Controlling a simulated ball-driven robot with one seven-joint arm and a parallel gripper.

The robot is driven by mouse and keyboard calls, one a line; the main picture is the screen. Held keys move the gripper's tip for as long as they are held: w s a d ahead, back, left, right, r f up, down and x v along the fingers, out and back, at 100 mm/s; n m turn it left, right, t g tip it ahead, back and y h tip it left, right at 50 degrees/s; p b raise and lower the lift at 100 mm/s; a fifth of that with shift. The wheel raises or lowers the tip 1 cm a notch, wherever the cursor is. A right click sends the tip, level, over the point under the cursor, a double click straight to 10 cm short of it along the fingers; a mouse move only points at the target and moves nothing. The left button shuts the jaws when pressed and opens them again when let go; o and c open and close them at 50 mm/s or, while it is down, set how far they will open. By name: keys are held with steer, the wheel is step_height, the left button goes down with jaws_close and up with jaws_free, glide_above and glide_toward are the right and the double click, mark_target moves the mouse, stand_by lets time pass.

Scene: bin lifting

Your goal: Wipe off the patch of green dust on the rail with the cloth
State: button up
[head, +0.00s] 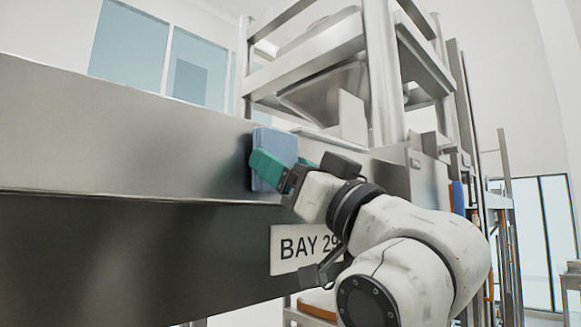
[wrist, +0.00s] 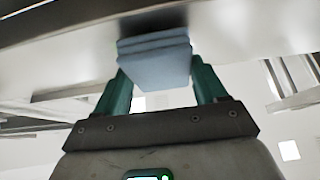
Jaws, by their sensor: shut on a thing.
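A folded light-blue cloth (head: 276,143) is held in my gripper (head: 281,166), flat against or very close to the rail's front face in the head view. The wrist view shows the cloth (wrist: 157,62) as a layered pad between the two green fingers of my gripper (wrist: 160,73), its far end at the rail's surface. The rail (head: 130,140) is a wide brushed-metal beam running from the left edge to the middle; its surface also shows in the wrist view (wrist: 235,40). I see no green dust on the rail; the part behind the cloth is hidden.
A white "BAY 29" sign (head: 300,248) hangs just below the cloth, close to my arm. A tall metal frame with a hopper (head: 325,90) stands behind the rail. More racks (head: 500,220) stand at the right. The rail face left of the cloth is clear.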

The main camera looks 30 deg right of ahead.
steer(key=shift+w+a, duration=0.15)
steer(key=shift+w, duration=0.3)
steer(key=d, duration=0.2)
steer(key=w+d, duration=0.1)
steer(key=d, duration=0.1)
steer(key=shift+w, duration=0.1)
stand_by(0.3)
steer(key=shift+w+a, duration=0.1)
steer(key=shift+a, duration=0.1)
steer(key=shift+s+a+f+p, duration=0.15)
steer(key=shift+s+a, duration=0.1)
steer(key=shift+a, duration=0.75)
steer(key=shift+s+a+r+p, duration=0.1)
steer(key=shift+s+a+p, duration=0.1)
steer(key=shift+a, duration=0.75)
steer(key=shift+s, duration=0.1)
